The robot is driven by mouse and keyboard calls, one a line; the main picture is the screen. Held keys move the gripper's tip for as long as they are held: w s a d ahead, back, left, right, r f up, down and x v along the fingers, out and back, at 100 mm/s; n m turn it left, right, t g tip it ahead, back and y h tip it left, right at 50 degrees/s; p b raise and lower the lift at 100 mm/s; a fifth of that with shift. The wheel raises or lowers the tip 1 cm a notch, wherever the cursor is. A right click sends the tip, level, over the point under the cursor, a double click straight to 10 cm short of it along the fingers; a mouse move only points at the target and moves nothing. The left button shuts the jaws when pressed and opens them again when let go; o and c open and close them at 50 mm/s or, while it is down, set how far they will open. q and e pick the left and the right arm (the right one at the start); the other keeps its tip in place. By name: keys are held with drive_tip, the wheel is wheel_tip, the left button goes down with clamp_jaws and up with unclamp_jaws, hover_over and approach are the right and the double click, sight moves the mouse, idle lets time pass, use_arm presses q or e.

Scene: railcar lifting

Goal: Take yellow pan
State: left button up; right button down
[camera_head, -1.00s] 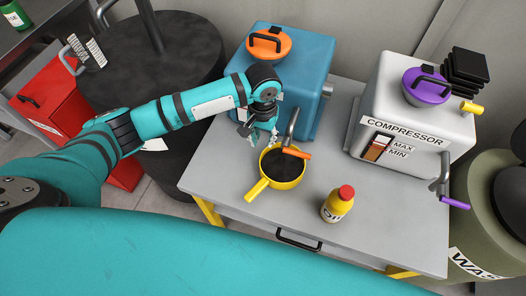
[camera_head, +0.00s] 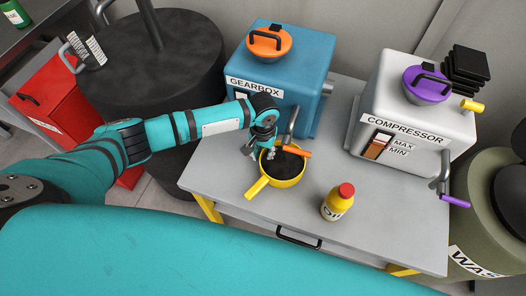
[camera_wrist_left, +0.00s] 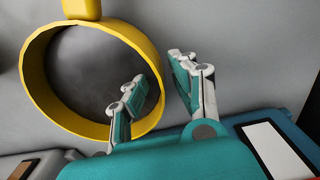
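The yellow pan (camera_head: 287,184) stands on the grey table, its yellow handle (camera_head: 257,188) pointing to the front left. Its inside looks dark. My left gripper (camera_head: 262,153) is at the pan's back left rim, coming down from above. In the left wrist view the yellow rim (camera_wrist_left: 37,68) passes between the two spread fingers of my left gripper (camera_wrist_left: 161,90). One finger is over the pan's inside and the other is outside it. The gripper is open and I cannot tell whether either finger touches the rim. My right gripper does not show.
The blue gearbox (camera_head: 306,62) stands behind the pan, its orange-handled tap (camera_head: 294,151) reaching over the pan. A yellow oil bottle (camera_head: 335,205) with a red cap stands to the right. The white compressor (camera_head: 415,95) is farther right. The table's front middle is clear.

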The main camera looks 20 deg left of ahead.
use_arm(q)
clamp_jaws()
drive_tip(key=shift+a, duration=0.15)
drive_tip(key=shift+a+r, duration=0.1)
drive_tip(key=shift+a, duration=0.05)
drive_tip(key=shift+w+a+p, duration=0.1)
drive_tip(key=shift+a+p, duration=0.8)
drive_tip(key=shift+a, duration=1.25)
drive_tip(key=shift+a+p, duration=0.5)
drive_tip(key=shift+a, duration=1.6)
drive_tip(key=shift+w+a+p, duration=0.15)
drive_tip(key=shift+a+p, duration=0.15)
drive_tip(key=shift+a, duration=2.7)
